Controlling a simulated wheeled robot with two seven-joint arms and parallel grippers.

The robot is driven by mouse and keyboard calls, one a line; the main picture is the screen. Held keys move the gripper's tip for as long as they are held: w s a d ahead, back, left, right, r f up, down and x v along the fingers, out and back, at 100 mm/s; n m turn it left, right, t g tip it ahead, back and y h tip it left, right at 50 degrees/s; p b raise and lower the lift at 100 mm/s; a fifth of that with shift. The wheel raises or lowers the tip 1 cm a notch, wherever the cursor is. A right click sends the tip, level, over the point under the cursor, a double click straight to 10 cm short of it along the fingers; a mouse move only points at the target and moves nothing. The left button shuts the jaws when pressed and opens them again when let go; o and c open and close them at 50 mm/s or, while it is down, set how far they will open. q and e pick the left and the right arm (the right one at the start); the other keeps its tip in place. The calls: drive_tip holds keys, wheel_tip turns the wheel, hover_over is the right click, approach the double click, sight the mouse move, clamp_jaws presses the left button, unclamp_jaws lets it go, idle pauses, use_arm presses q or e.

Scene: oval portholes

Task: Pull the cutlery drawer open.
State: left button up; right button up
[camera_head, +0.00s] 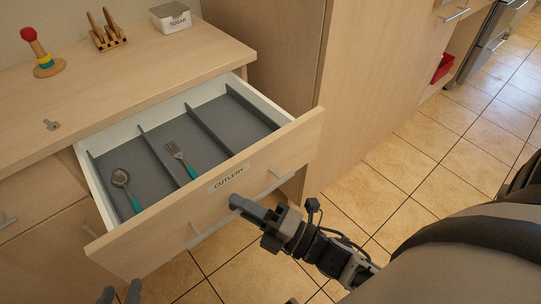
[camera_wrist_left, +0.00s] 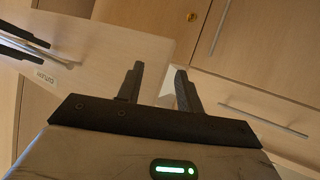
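The cutlery drawer (camera_head: 208,188), marked CUTLERY, stands pulled well out of its cabinet, with its grey compartments showing. A long bar handle (camera_head: 211,232) runs across its front. My right gripper (camera_head: 241,204) is at the middle of this bar, its fingers around it and seemingly closed on it; the lower finger is hidden in the head view. My left gripper (camera_head: 120,295) shows only its fingertips at the bottom left, in front of the drawer. In the left wrist view my left gripper (camera_wrist_left: 158,86) has its fingers apart with nothing between them.
A spoon (camera_head: 122,183) and a fork (camera_head: 180,157) lie in separate compartments. A tall cabinet (camera_head: 280,60) stands to the right. The tiled floor ahead is clear.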

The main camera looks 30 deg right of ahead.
drive_tip(key=v, duration=1.6)
drive_tip(key=shift+b, duration=0.45)
drive_tip(key=shift+w, duration=0.1)
